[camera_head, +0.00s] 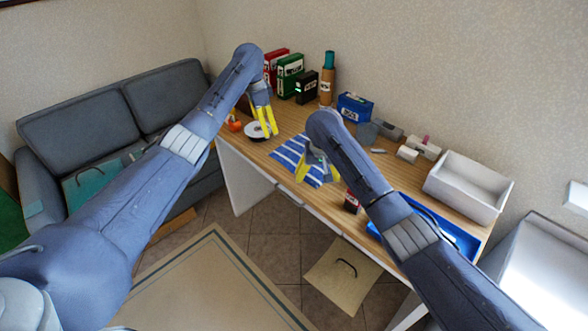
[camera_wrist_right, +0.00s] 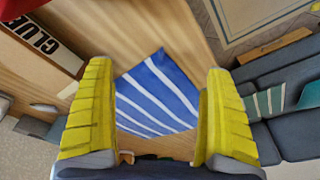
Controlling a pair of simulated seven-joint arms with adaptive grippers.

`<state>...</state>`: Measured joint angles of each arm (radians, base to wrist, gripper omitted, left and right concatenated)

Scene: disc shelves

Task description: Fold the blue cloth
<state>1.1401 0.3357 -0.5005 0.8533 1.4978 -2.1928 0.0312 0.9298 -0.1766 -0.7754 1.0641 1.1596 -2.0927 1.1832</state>
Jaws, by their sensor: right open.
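The blue cloth (camera_head: 293,154) with white stripes lies on the wooden desk near its front edge. In the right wrist view the cloth (camera_wrist_right: 158,97) lies between and beyond the fingers and looks flat. My right gripper (camera_head: 318,176) is over the cloth's right part, open, with nothing between its yellow fingers; the arm hides some of the cloth. In the right wrist view the fingers (camera_wrist_right: 147,118) are wide apart. My left gripper (camera_head: 268,121) is beyond the cloth, by a white disc (camera_head: 257,130); its finger gap is unclear.
Binders (camera_head: 290,75), a dark box (camera_head: 307,87) and a brown bottle (camera_head: 327,91) stand at the back. A blue box (camera_head: 355,107) and a white bin (camera_head: 466,188) stand along the wall. A blue tray (camera_head: 459,237) and small red-black box (camera_head: 351,203) are at right.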

